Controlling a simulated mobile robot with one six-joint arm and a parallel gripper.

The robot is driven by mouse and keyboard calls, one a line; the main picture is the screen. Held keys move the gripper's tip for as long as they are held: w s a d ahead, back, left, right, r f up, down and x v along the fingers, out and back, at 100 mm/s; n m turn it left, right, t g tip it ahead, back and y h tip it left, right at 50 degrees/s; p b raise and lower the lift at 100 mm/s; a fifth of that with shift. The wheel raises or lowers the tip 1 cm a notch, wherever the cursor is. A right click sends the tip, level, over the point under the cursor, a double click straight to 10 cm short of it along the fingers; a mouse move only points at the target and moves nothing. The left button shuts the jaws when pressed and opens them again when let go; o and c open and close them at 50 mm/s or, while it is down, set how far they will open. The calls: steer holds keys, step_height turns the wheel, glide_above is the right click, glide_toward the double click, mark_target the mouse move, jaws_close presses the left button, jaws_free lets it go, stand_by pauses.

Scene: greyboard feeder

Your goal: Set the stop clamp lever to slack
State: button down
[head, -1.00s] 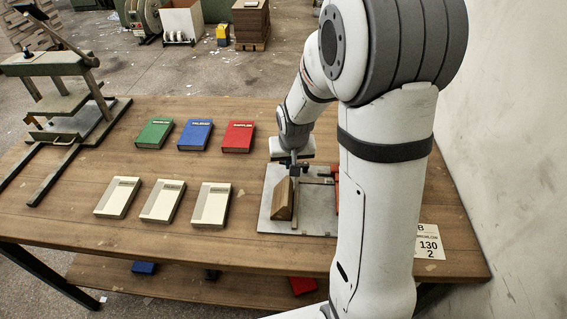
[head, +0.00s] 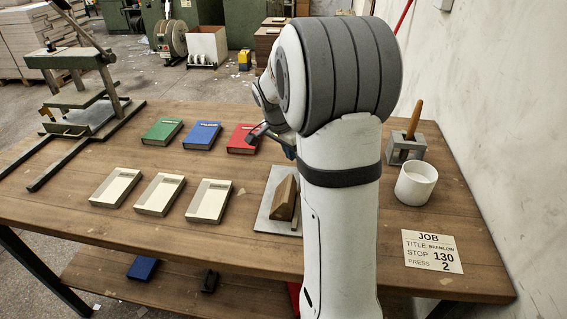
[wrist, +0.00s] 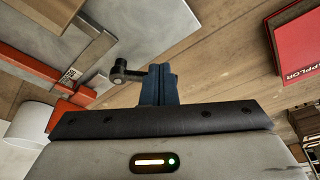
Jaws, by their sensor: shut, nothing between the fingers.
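A small black lever with a round knob (wrist: 120,70), which looks like the stop clamp lever, shows in the wrist view just left of my fingertips. I cannot read its setting. Near it are a steel bar (wrist: 85,58) with a small marked scale and a red-orange rail (wrist: 40,68). My gripper (wrist: 160,80) is shut and empty, with its dark fingers together; contact with the lever cannot be told. In the head view, my gripper (head: 254,136) is by the red book. The grey board (head: 268,222) with a wooden wedge block (head: 284,200) is partly hidden by my arm, and the lever is hidden there.
A press (head: 85,90) stands at left. A white cup (head: 415,184), a grey holder (head: 406,148) and a job card (head: 432,251) are at right.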

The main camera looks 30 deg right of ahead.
steer(key=d+m, duration=0.1)
steer(key=m, duration=0.1)
steer(key=w+d+m+g+b, duration=0.1)
steer(key=shift+f+m, duration=0.1)
steer(key=shift+m, duration=0.3)
steer(key=m, duration=0.1)
steer(key=d+m, duration=0.1)
steer(key=m+g, duration=0.1)
steer(key=shift+w+d+m, duration=0.25)
steer(key=shift+d+m, duration=0.15)
steer(key=shift+d+b, duration=0.2)
steer(key=shift+b, duration=0.1)
steer(key=shift+d, duration=0.15)
steer(key=p+v, duration=0.6)
steer(key=v, duration=0.4)
steer(key=shift+w, duration=0.2)
